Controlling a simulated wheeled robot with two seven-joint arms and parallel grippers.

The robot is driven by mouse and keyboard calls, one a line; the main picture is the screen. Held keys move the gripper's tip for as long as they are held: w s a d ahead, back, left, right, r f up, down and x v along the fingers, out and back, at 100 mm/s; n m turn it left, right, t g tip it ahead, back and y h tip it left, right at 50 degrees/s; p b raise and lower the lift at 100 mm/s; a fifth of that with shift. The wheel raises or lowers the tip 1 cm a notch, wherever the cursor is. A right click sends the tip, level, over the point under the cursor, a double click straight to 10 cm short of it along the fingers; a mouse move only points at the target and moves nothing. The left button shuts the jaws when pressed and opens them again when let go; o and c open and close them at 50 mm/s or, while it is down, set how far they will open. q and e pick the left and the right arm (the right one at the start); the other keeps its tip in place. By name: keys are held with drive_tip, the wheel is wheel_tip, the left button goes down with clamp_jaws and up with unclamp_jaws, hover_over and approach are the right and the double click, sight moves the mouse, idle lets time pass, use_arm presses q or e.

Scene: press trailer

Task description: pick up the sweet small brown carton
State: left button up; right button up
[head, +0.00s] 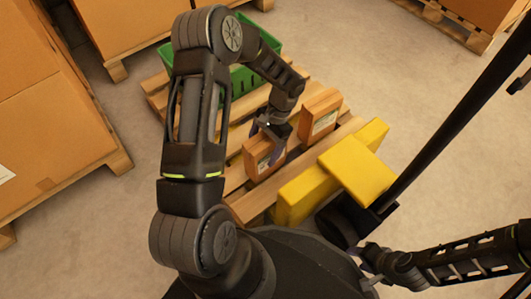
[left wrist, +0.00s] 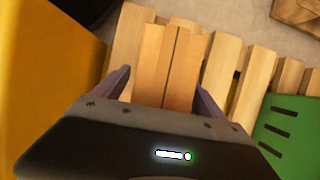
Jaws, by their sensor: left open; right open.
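Two small brown cartons with pale labels stand on a wooden pallet (head: 157,88) in the head view. The nearer carton (head: 258,157) is at my left gripper (head: 268,146), and the other carton (head: 320,115) stands to its upper right. I cannot read the labels to tell which is the sweet one. In the left wrist view, my left gripper (left wrist: 164,95) is open, with a finger on each side of a brown carton (left wrist: 155,65) with a dark seam. I cannot tell whether the fingers touch it. My right gripper (head: 368,270) is open and empty, low in the head view.
Yellow boxes (head: 358,168) lie beside the cartons, near a black pole (head: 455,110). A green crate (head: 243,84) stands at the pallet's back, partly behind my left arm. Large cardboard boxes (head: 45,120) on pallets stand at the left and back.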

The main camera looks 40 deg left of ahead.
use_arm(q)
drive_tip(key=shift+f, duration=0.2)
drive_tip(key=shift+c, duration=0.3)
clamp_jaws()
idle(0.8)
